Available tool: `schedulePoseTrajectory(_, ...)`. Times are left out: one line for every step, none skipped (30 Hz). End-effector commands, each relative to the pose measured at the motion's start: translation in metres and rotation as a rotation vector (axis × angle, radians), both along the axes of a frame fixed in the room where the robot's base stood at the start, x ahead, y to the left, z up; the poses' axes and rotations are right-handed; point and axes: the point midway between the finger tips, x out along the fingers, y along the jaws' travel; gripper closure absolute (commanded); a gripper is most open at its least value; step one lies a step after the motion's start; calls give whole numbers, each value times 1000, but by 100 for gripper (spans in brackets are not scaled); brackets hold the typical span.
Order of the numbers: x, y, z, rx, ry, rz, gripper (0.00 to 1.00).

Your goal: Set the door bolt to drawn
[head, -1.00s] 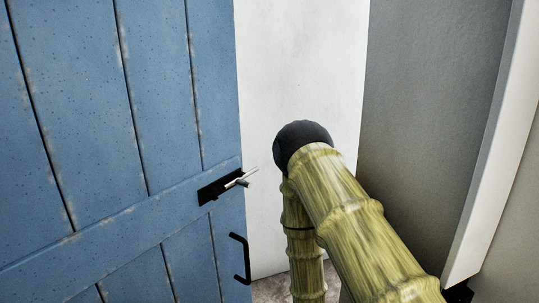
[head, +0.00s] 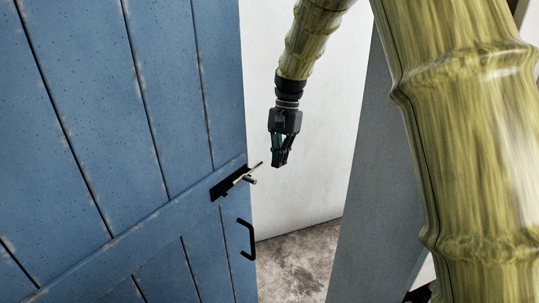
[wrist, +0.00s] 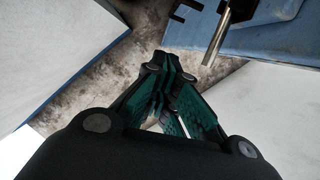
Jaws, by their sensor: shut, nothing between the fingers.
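The door bolt (head: 243,175) is a pale metal rod with a short knob, on a black plate (head: 220,190) at the edge of the blue door (head: 110,130). Its tip sticks out past the door's edge. The rod also shows at the top of the wrist view (wrist: 216,42). My gripper (head: 279,164) is shut and empty, pointing down, just right of the bolt and apart from it. The wrist view shows its dark green fingers (wrist: 168,75) together, with the rod beyond them to the upper right.
A black pull handle (head: 246,239) is fixed on the door below the bolt. A white wall (head: 300,190) stands behind my gripper and a grey panel (head: 365,200) to the right. Stained floor (head: 295,265) lies open between door and panel.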

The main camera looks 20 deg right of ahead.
Motion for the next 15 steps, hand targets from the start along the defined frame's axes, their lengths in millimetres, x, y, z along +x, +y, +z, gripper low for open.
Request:
schedulePoseTrajectory(2,1,36,11,0,-12,100)
schedulePoseTrajectory(2,2,50,17,3,-21,100)
schedulePoseTrajectory(2,3,66,24,9,-28,100)
schedulePoseTrajectory(2,3,76,29,12,-33,100)
schedulePoseTrajectory(3,3,85,33,15,-38,100)
schedulePoseTrajectory(2,2,94,38,20,-43,100)
schedulePoseTrajectory(3,1,98,41,22,-46,100)
schedulePoseTrajectory(3,0,102,44,23,-48,100)
schedulePoseTrajectory(3,-1,105,47,26,-50,100)
schedulePoseTrajectory(3,-2,106,48,28,-51,100)
schedulePoseTrajectory(3,-3,107,49,29,-52,100)
schedulePoseTrajectory(4,-3,106,49,29,-52,100)
schedulePoseTrajectory(4,-3,106,50,29,-53,100)
schedulePoseTrajectory(3,-4,106,50,29,-53,100)
schedulePoseTrajectory(3,-4,106,50,29,-53,100)
